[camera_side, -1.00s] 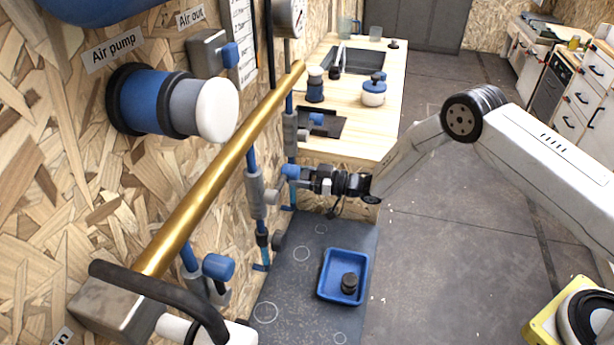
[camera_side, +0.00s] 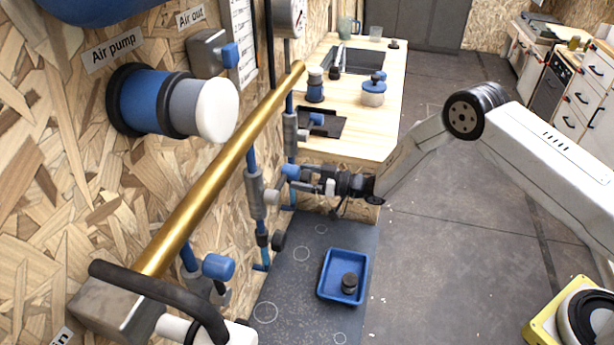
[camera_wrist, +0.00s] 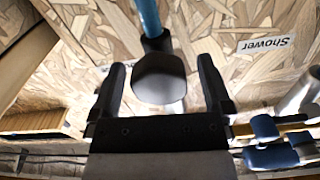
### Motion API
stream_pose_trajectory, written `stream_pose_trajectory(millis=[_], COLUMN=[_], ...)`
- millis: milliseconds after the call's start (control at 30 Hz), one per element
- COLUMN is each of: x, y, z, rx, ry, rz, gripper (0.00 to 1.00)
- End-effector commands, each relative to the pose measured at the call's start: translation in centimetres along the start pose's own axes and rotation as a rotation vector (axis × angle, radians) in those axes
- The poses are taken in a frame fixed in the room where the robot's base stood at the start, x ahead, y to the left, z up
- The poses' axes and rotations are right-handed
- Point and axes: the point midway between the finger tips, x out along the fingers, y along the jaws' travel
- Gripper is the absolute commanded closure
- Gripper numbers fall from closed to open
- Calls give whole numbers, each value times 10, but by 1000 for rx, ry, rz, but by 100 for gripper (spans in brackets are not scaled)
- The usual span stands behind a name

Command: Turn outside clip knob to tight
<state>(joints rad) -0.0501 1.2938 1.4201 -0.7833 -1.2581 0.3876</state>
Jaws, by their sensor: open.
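My gripper (camera_wrist: 160,85) is open in the wrist view, with one dark finger on each side of a dark, blunt-ended knob (camera_wrist: 159,78). Gaps show between the knob and both fingers. The knob sits at the end of a blue pipe (camera_wrist: 149,18) against the chipboard wall. In the side view my gripper (camera_side: 304,178) is near the wall, beside the blue pipes. A blue knob (camera_side: 291,171) is close to its tips, with a grey round knob (camera_side: 273,197) and a black knob (camera_side: 278,241) lower down. I cannot tell which of these is the outside clip knob.
A gold pipe (camera_side: 220,165) runs along the wall in front. A worktop (camera_side: 350,145) with a sink stands behind my gripper. A blue tray (camera_side: 329,289) holding a dark round piece lies on the dark mat below. A "Shower" label (camera_wrist: 264,45) shows on the wall.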

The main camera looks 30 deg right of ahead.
Motion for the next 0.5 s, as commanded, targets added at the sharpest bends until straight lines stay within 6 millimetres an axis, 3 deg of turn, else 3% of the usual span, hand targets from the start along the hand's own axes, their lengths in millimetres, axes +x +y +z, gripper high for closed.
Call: stream_pose_trajectory(millis=[500], x=[-57], y=[1], z=[0], rx=[1], ry=[0], rz=[3], gripper=[0])
